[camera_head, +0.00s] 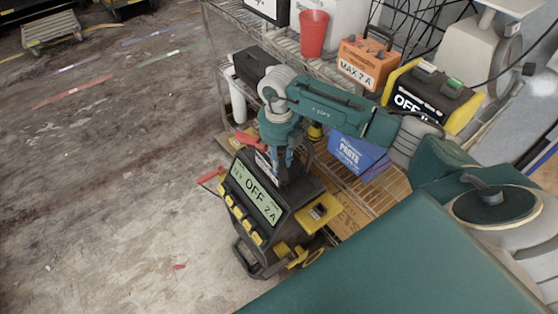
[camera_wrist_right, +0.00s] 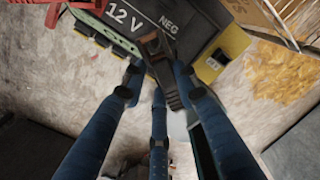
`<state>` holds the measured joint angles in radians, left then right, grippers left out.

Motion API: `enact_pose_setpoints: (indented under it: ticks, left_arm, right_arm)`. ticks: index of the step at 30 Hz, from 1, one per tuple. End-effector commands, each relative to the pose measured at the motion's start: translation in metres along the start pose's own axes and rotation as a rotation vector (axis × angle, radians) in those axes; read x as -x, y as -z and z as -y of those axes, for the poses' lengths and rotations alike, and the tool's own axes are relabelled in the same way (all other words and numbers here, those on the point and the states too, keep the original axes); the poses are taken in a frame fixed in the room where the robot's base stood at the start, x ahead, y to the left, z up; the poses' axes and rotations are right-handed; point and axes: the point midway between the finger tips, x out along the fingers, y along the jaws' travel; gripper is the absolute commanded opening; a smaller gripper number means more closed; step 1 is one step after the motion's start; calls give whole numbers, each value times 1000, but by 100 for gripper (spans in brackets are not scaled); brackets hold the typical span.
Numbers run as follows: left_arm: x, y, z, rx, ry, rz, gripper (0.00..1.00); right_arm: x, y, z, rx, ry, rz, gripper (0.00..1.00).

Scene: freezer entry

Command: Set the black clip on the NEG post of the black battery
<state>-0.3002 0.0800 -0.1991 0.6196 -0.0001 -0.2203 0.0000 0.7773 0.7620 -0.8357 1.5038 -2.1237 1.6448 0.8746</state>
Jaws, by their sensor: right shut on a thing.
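The black battery shows in the right wrist view as a dark top with white "12 V" and "NEG" lettering (camera_wrist_right: 190,18). My right gripper (camera_head: 282,172) points down over the dark unit with the green "OFF 2A" panel in the head view. In the right wrist view its blue fingers (camera_wrist_right: 160,92) are shut on the black clip (camera_wrist_right: 163,68). The clip's far end lies over the battery's edge, just below the NEG lettering. The NEG post is hidden or not distinguishable, and I cannot tell whether the clip touches it. My left gripper is not in view.
A red clamp (camera_head: 211,175) sticks out left of the unit. A yellow part (camera_wrist_right: 211,66) adjoins the battery. A wire shelf behind carries an orange "MAX 2 A" box (camera_head: 364,62), a yellow-black "OFF" box (camera_head: 432,95) and a red cup (camera_head: 313,33).

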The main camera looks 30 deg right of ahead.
Motion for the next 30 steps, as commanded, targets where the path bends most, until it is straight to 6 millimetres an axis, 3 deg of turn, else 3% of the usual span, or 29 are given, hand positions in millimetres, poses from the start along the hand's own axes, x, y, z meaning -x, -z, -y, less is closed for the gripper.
enact_pose_setpoints:
  ticks: [30]
  left_arm:
    - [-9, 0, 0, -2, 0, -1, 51]
  right_arm:
    - [-13, 0, 0, 0, -1, 1, 0]
